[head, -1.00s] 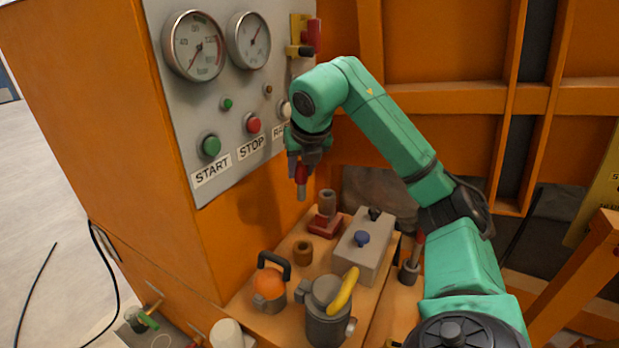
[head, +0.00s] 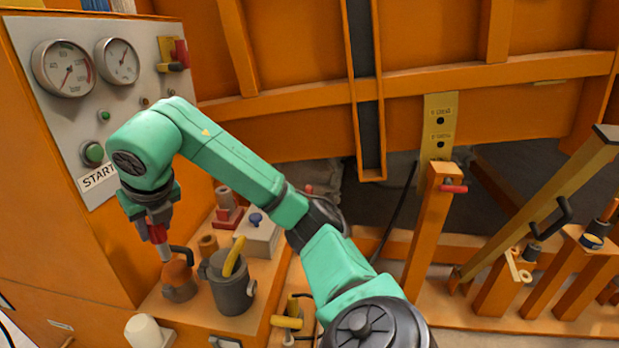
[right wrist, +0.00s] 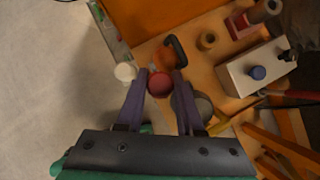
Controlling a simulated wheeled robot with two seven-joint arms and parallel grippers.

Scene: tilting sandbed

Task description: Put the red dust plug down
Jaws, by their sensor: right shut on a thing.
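My right gripper (head: 155,222) is shut on the red dust plug (head: 158,234), which has a pale lower end. In the head view it hangs just above and behind the orange round part with a black handle (head: 178,280) on the orange shelf (head: 185,315). In the right wrist view the plug's round red end (right wrist: 159,84) sits between the two fingers, seen end-on. The plug appears clear of the shelf, though its lower tip overlaps the black handle in the head view. My left gripper is not in view.
A grey pot with a yellow handle (head: 232,290), a brown ring (head: 208,246), a red-based post (head: 226,217) and a grey box with a blue knob (head: 264,238) crowd the shelf. A white cylinder (head: 147,333) stands at its front. The gauge panel (head: 35,90) rises at left.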

